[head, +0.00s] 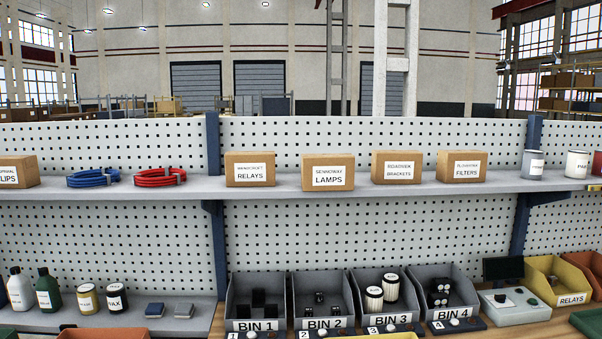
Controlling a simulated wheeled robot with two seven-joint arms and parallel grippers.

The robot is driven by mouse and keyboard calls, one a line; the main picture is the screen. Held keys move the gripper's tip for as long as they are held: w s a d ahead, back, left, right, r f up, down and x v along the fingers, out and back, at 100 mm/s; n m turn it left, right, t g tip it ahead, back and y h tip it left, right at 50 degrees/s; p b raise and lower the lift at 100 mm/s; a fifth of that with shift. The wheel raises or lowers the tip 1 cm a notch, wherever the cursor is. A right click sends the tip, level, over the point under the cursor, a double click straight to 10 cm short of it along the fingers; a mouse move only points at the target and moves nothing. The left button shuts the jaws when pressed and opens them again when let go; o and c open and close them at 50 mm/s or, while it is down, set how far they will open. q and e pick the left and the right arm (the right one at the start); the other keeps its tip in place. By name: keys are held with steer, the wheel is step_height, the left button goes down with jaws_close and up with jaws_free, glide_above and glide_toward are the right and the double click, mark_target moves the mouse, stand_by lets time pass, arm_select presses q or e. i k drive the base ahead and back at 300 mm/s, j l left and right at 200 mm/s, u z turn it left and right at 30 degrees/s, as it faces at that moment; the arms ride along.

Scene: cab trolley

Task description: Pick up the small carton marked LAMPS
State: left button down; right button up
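The small brown carton marked LAMPS (328,173) sits upright on the upper grey shelf (290,187), near the shelf's front edge, with its white label facing me. The RELAYS carton (249,169) stands to its left and the BRACKETS carton (397,168) to its right, with gaps between them. Neither of my grippers shows in the head view.
The FILTERS carton (462,167) and cans (533,164) stand farther right on the shelf. Red (160,177) and blue (93,178) cable coils lie to the left. Below are grey bins (257,299) with parts. A perforated panel (370,140) rises behind the shelf.

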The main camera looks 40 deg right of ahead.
mark_target(319, 171)
steer(key=l+u, duration=0.3)
steer(key=l, duration=0.15)
steer(key=k+l+u, duration=0.1)
steer(key=l+u, duration=0.15)
steer(key=l, duration=0.15)
steer(key=k+l+u, duration=0.15)
steer(key=l+u, duration=0.15)
steer(key=k+l, duration=0.1)
steer(key=l, duration=0.25)
steer(key=k+l, duration=0.15)
steer(key=l, duration=0.2)
steer(key=k+l, duration=0.1)
steer(key=l, duration=0.3)
steer(key=k+l+u, duration=0.1)
steer(key=l, duration=0.25)
steer(key=k+l, duration=0.15)
steer(key=l, duration=0.2)
